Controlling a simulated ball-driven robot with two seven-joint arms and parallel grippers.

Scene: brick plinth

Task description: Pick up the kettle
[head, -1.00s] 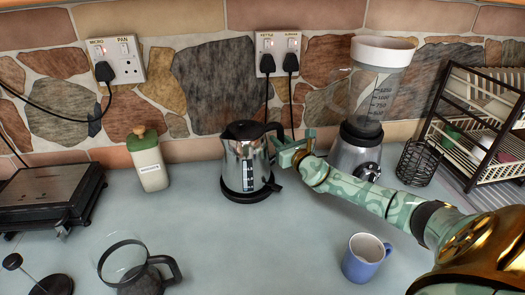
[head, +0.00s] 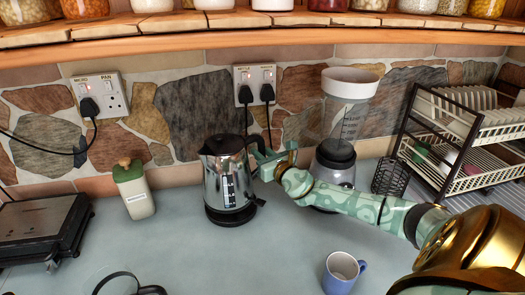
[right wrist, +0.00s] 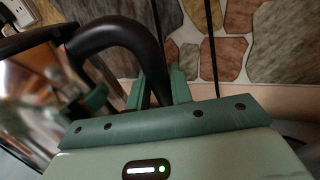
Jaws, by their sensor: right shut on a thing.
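The kettle (head: 226,183) is shiny silver with a black lid and handle and a level window on its side. It is at or just above its round black base (head: 232,217) on the counter; I cannot tell if there is a gap. My right gripper (head: 268,160) is at its right side, shut on the handle. In the right wrist view the black handle (right wrist: 112,32) curves down between the two green fingers (right wrist: 158,88), and the silver body is blurred at the left. My left gripper is not in view.
A blender (head: 343,130) stands right of the kettle, behind my right arm. A dish rack (head: 460,140) is at the right, a blue mug (head: 341,272) in front, a canister (head: 133,190) and a black grill (head: 42,232) at the left. A loaded shelf (head: 260,37) hangs above.

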